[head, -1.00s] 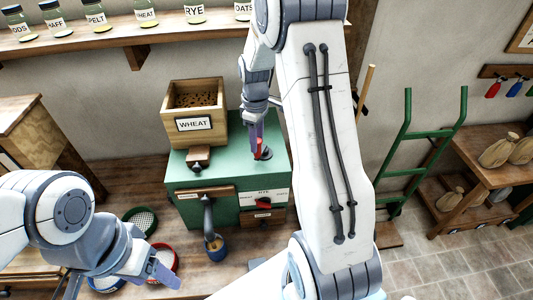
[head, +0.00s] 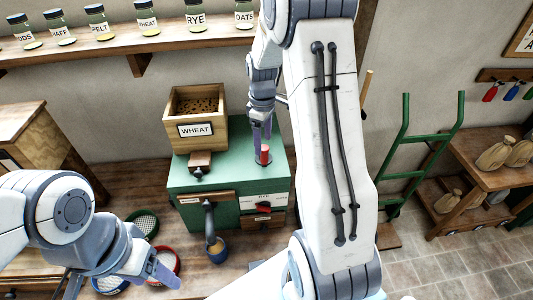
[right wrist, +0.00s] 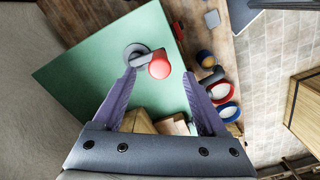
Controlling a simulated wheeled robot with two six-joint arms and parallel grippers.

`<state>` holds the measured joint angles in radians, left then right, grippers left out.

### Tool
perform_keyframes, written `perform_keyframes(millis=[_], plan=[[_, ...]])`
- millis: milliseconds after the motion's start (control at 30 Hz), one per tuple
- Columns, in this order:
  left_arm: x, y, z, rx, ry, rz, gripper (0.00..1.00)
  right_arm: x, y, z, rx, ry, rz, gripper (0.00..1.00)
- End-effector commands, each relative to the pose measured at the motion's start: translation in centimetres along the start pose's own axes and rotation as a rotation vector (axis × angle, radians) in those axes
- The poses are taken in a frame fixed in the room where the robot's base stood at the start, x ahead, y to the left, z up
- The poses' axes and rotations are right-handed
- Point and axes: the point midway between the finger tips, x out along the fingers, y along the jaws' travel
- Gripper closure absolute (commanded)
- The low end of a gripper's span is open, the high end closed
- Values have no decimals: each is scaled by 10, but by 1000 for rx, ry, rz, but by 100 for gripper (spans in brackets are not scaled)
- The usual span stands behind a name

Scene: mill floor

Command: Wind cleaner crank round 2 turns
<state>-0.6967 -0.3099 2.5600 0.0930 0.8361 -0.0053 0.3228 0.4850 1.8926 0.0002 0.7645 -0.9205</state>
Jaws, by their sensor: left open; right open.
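The cleaner is a green box (head: 230,182) on the bench, with a wooden WHEAT hopper (head: 196,118) on top. Its crank has a red knob (head: 265,153) on the green top's right side. In the right wrist view the red knob (right wrist: 159,68) sits on a grey arm beside a round grey hub (right wrist: 136,55). My right gripper (head: 261,136) is open just above and behind the knob; in its wrist view the knob lies beyond the fingertips, between their lines, not gripped. My left gripper (head: 165,279) is low at the left, away from the cleaner, with its finger gap unclear.
A blue cup (head: 216,252) stands under the cleaner's spout (head: 209,222). A jar shelf (head: 100,48) runs above. A green hand truck (head: 425,160) stands at the right.

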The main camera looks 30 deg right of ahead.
Motion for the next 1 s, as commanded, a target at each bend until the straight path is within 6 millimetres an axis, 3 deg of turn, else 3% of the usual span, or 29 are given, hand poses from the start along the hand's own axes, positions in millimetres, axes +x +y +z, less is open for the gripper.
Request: perform_keyframes(millis=[100, 533, 1000], plan=[[-15, 1, -1, 0, 0, 0, 34, -17, 0, 0, 0, 1, 1, 25], [-18, 1, -1, 0, 0, 0, 34, -53, 0, 0, 0, 1, 2, 25], [-18, 1, -1, 0, 0, 0, 34, -57, 0, 0, 0, 0, 0, 25]])
